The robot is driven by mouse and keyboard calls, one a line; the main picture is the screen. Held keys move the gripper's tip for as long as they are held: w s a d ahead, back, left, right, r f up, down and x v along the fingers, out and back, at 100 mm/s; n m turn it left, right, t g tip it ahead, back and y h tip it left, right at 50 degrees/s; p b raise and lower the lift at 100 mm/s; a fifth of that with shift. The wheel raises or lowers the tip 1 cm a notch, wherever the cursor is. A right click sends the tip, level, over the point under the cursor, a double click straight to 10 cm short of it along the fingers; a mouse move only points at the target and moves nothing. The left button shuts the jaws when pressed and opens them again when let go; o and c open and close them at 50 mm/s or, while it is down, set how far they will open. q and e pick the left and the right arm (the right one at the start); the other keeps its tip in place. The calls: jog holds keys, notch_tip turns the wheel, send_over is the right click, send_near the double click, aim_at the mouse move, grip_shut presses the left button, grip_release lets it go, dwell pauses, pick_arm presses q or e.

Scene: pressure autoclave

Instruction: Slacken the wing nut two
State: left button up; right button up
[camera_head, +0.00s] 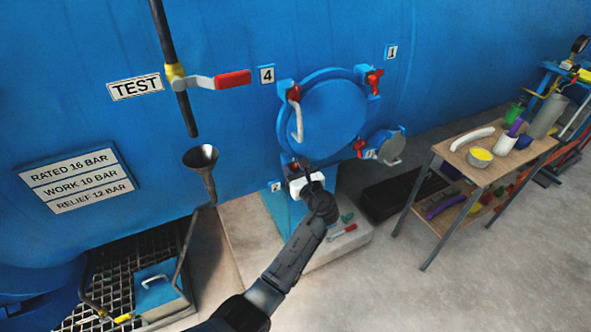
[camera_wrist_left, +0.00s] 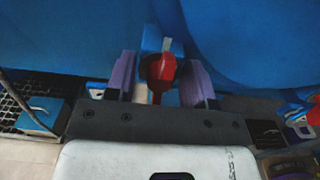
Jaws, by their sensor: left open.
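The round blue hatch (camera_head: 335,115) has red wing nuts around its rim. One is at upper left (camera_head: 294,92) by label 4, one at upper right (camera_head: 375,80) by label 1, and one at lower right (camera_head: 360,147) by a label too small to read. My left gripper (camera_head: 303,172) is at the hatch's lower left, hiding the fastening there. In the left wrist view, its open purple fingers (camera_wrist_left: 160,75) stand on either side of a red wing nut (camera_wrist_left: 161,72); I cannot tell whether they touch it. The nearby lower-left label (camera_head: 275,186) is unreadable. My right gripper is not visible.
A white curved handle (camera_head: 297,122) hangs at the hatch's left. A funnel (camera_head: 203,160) and red-handled test valve (camera_head: 232,79) are further left. A small capped port (camera_head: 388,147) projects at lower right. A wooden cart (camera_head: 490,172) with loose items stands right.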

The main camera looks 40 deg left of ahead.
pick_arm(q)
jog(key=shift+c, duration=0.5)
grip_shut()
